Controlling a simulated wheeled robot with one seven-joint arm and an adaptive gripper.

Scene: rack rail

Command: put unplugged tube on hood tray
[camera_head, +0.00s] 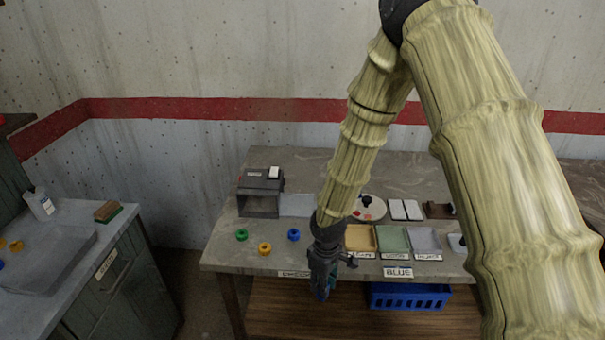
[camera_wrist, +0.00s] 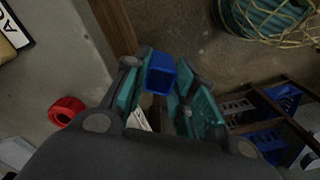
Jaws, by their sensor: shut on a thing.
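My gripper (camera_head: 323,280) hangs fingers down in front of the workbench's front edge. In the wrist view its teal fingers (camera_wrist: 158,98) are shut on a blue, square-ended piece (camera_wrist: 160,72). I cannot tell whether this piece is the tube, as the fingers hide much of it. In the head view the held piece cannot be made out clearly. A shallow grey tray (camera_head: 50,262) lies on the left counter, far to the left of my gripper. No label in view names it as the hood tray.
The workbench (camera_head: 225,258) holds green (camera_head: 241,235), yellow (camera_head: 265,248) and blue (camera_head: 293,234) rings, a dark boxy device (camera_head: 260,192) and several small labelled trays. A blue crate (camera_head: 408,297) sits below. A bottle (camera_head: 40,204) and brush (camera_head: 107,211) stand beside the left tray. A floor gap separates counter and bench.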

